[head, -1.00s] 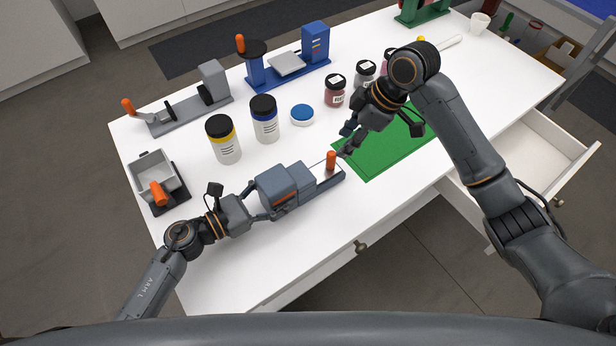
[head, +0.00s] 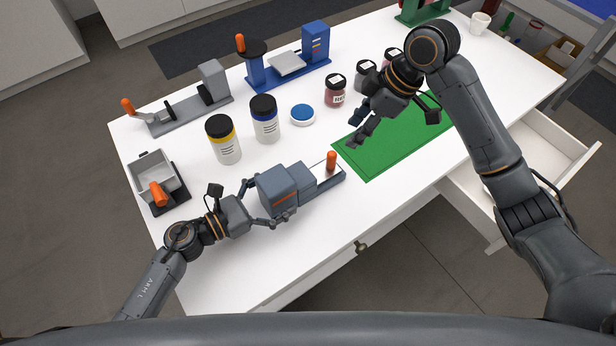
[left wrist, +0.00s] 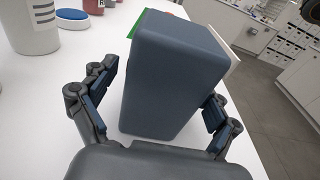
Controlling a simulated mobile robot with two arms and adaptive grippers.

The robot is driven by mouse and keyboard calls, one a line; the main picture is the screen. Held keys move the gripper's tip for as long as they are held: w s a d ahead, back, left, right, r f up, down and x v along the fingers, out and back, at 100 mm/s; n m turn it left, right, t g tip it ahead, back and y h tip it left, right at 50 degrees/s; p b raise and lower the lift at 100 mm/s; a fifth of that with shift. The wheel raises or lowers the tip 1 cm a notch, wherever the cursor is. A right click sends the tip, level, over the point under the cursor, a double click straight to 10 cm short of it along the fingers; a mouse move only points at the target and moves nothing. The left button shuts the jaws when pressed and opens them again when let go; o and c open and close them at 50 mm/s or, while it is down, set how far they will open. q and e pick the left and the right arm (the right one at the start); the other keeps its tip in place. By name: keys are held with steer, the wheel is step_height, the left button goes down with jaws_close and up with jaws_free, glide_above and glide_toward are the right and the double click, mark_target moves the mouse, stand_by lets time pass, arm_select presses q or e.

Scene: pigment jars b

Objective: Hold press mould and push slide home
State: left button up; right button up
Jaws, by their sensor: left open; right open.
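The left wrist view shows the block (left wrist: 172,75) between the spread fingers, with a gap at least on the left side. My right gripper (head: 355,131) is open and empty above the green mat, up and right of the knob.
The green mat (head: 400,138) lies right of the mould. Yellow-banded (head: 224,142) and blue-banded (head: 265,120) jars and a blue-topped lid (head: 302,114) stand behind it. A grey box with an orange handle (head: 155,178) stands left. An open drawer (head: 540,165) juts out at right.

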arm_select(q)
steer(key=v, duration=1.2)
stand_by(0.4)
